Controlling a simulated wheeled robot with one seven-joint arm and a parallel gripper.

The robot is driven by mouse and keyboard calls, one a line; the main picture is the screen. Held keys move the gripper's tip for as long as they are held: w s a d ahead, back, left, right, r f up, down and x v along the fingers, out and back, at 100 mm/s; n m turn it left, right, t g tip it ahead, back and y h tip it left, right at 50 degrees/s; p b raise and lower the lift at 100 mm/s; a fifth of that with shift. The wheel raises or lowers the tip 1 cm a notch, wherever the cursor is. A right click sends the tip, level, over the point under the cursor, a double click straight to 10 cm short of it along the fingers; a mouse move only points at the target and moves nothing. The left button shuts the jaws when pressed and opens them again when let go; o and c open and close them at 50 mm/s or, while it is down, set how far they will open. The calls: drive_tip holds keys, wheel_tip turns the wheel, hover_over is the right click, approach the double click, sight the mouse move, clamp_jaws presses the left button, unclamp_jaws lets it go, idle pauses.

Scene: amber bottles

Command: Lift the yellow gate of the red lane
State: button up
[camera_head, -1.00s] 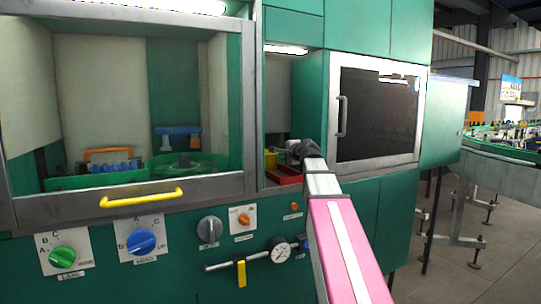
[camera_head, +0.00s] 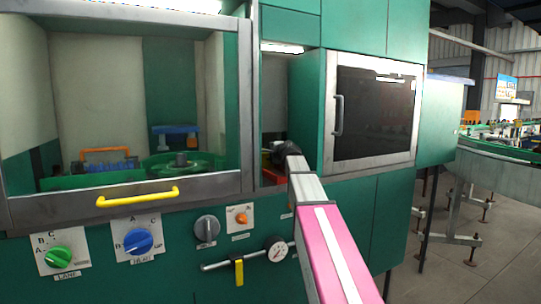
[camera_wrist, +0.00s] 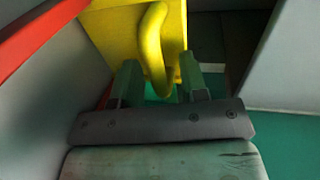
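The yellow gate (camera_wrist: 112,27) stands at the top of the wrist view, with a curved yellow handle (camera_wrist: 153,45) on its face. My gripper (camera_wrist: 160,80) is below and in front of it. Its two fingers are apart, one on each side of the handle's lower part, and a gap shows between them. I cannot tell whether either finger touches the handle. The red lane's edge (camera_wrist: 40,36) runs along the upper left. In the head view my gripper (camera_head: 284,152) is inside the narrow bay and hides most of the gate and red lane (camera_head: 269,177).
Grey bay walls (camera_wrist: 40,105) stand close on the left and right of my gripper, over a green floor (camera_wrist: 285,135). A window with a yellow handle (camera_head: 138,196) is left of the bay. A dark-windowed door (camera_head: 375,115) is on the right.

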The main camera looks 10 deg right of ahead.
drive_tip(key=shift+s, duration=0.1)
clamp_jaws()
wheel_tip(320, 180, up, 17)
drive_tip(key=shift+r, duration=0.2)
idle(0.4)
unclamp_jaws()
drive_tip(key=v, duration=1)
drive_tip(key=shift+s, duration=0.35)
drive_tip(key=shift+d+r, duration=0.1)
drive_tip(key=shift+d, duration=0.05)
